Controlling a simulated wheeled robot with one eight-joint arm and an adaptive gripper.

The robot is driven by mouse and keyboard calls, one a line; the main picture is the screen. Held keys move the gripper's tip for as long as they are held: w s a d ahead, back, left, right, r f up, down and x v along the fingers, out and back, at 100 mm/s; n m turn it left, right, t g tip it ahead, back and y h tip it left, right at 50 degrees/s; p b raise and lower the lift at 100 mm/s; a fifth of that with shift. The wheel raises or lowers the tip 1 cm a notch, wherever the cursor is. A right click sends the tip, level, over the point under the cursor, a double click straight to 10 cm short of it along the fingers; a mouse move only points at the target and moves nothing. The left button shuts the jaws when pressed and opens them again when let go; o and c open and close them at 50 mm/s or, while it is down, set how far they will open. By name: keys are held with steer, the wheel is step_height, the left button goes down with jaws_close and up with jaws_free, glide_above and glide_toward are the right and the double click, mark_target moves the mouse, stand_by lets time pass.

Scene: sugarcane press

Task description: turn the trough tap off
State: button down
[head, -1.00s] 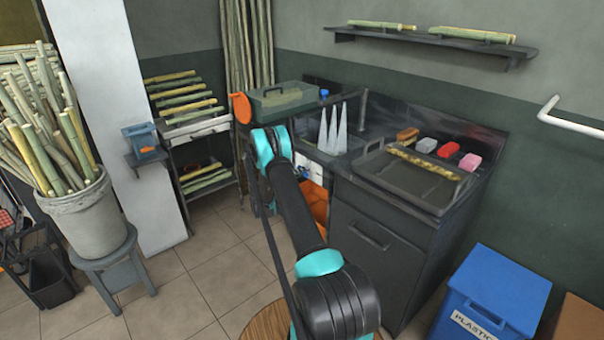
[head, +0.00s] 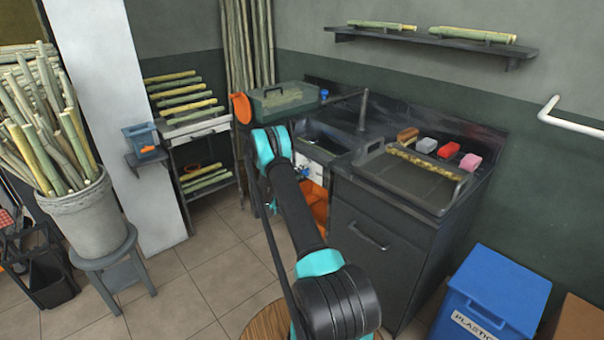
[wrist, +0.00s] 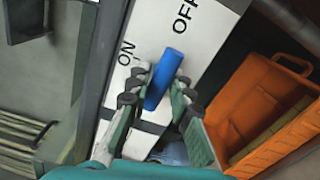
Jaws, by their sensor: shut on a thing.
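The blue tap lever (wrist: 172,58) stands out from a white panel (wrist: 150,35) marked ON and OFF in the wrist view. Its far end points up toward the OFF lettering; ON is to its left. My gripper (wrist: 162,84) is shut on the lever, with a finger on either side. In the head view the panel shows under the front of the dark trough (head: 325,133), and my arm partly covers the panel. The pipe (head: 363,108) rises behind the trough, and no water streams show there. My fingers are not clear in the head view.
An orange crate (wrist: 255,95) is close to the right of the panel. A dark cabinet (head: 375,250) stands right of the trough, with a tray (head: 372,152) on top. Open tiled floor (head: 190,290) lies left of my arm.

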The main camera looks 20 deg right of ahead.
stand_by(0.3)
steer(key=c, duration=1.4)
jaws_free()
steer(key=shift+o, duration=0.2)
steer(key=v, duration=1.2)
steer(key=shift+r, duration=0.1)
